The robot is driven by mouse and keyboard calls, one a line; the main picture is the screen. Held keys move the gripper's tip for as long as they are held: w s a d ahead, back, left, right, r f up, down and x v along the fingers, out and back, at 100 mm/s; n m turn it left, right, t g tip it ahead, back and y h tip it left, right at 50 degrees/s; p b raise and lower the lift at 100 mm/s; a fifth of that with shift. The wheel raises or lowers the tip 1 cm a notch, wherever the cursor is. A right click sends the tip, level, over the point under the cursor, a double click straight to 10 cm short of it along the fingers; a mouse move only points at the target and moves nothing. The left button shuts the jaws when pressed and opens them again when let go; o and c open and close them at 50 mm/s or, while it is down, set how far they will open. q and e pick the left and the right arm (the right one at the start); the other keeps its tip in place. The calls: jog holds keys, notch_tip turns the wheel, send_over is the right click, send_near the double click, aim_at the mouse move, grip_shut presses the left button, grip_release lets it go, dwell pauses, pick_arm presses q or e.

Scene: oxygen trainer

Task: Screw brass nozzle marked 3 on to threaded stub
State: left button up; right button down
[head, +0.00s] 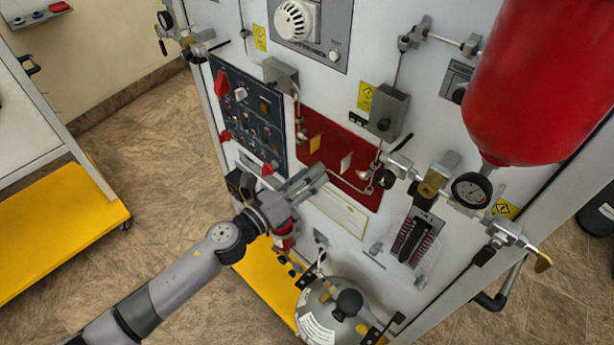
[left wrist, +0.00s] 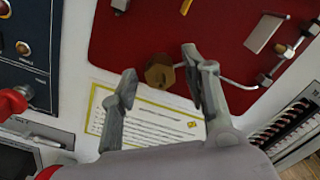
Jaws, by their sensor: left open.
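A round or hexagonal brass fitting (left wrist: 159,70) shows at the lower edge of the red panel (left wrist: 140,30) in the left wrist view. No number is readable on it, so I cannot tell whether it is nozzle 3. My left gripper (left wrist: 160,61) is open, with one finger on each side of the fitting in the picture; whether either touches it I cannot tell. In the head view my left gripper (head: 312,178) is in front of the red panel's lower left and hides the fitting. I cannot make out the threaded stub. My right gripper is out of view.
A thin metal pipe (left wrist: 240,84) runs close to the right finger. A blue switch panel (head: 250,115) is at left, a printed yellow-edged label (head: 340,212) below.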

pick_arm(q)
jog(key=s+n, duration=0.1)
jog(key=n, duration=0.1)
jog(key=a+n+p, duration=0.1)
jog(key=n, duration=0.1)
jog(key=s+a+n+p, duration=0.1)
jog(key=n, duration=0.2)
jog(key=shift+s+a, duration=0.25)
jog(key=shift+s, duration=0.1)
dwell(0.5)
